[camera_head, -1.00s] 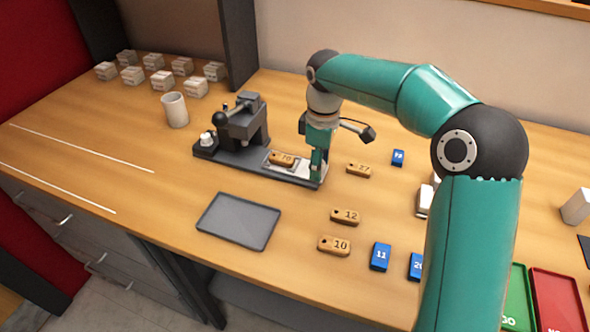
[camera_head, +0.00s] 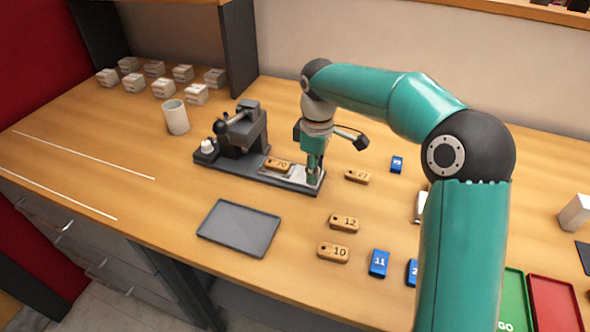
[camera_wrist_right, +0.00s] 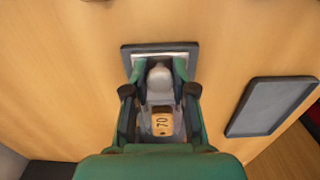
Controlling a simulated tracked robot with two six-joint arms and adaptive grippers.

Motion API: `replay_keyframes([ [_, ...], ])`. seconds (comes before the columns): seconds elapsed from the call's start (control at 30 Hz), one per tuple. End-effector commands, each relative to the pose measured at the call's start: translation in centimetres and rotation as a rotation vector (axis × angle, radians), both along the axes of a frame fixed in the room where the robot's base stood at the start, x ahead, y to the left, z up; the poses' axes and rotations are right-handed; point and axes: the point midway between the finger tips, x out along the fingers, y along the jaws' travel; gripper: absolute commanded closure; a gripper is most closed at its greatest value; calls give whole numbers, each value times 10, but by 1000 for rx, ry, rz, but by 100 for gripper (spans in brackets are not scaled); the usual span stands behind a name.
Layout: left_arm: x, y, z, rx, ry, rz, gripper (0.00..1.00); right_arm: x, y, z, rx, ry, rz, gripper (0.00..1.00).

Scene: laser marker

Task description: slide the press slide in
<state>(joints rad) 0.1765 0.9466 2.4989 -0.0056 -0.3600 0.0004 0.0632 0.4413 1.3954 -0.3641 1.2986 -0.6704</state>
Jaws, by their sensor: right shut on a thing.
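The press (camera_head: 240,135) is a dark machine with a lever, standing on a long dark base at the middle left. Its slide (camera_head: 301,174) is a pale plate on the base, running out from the press to the right. A wooden tag marked 70 (camera_head: 278,164) lies on the slide, close to the press head; it also shows in the right wrist view (camera_wrist_right: 162,122). My right gripper (camera_head: 312,180) points down at the slide's outer end. In the right wrist view its fingers (camera_wrist_right: 160,85) are shut around a pale knob (camera_wrist_right: 159,74). My left gripper is not in view.
A grey tray (camera_head: 239,228) lies in front of the press. Wooden tags (camera_head: 343,223) and blue tags (camera_head: 379,263) lie to the right. A white cup (camera_head: 176,117) and several small boxes (camera_head: 163,88) stand behind left. Green (camera_head: 512,300) and red trays (camera_head: 556,304) are front right.

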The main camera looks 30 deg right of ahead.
Motion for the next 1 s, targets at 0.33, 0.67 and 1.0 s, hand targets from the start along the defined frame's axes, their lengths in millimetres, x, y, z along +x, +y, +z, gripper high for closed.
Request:
replay_keyframes([
  [0.33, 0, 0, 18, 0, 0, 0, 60, 16, 16, -1, 2, 8, 4, 94],
  [0.67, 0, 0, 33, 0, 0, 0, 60, 30, 30, -2, 2, 10, 4, 94],
  [1.0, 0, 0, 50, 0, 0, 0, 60, 46, 43, -3, 2, 11, 5, 94],
])
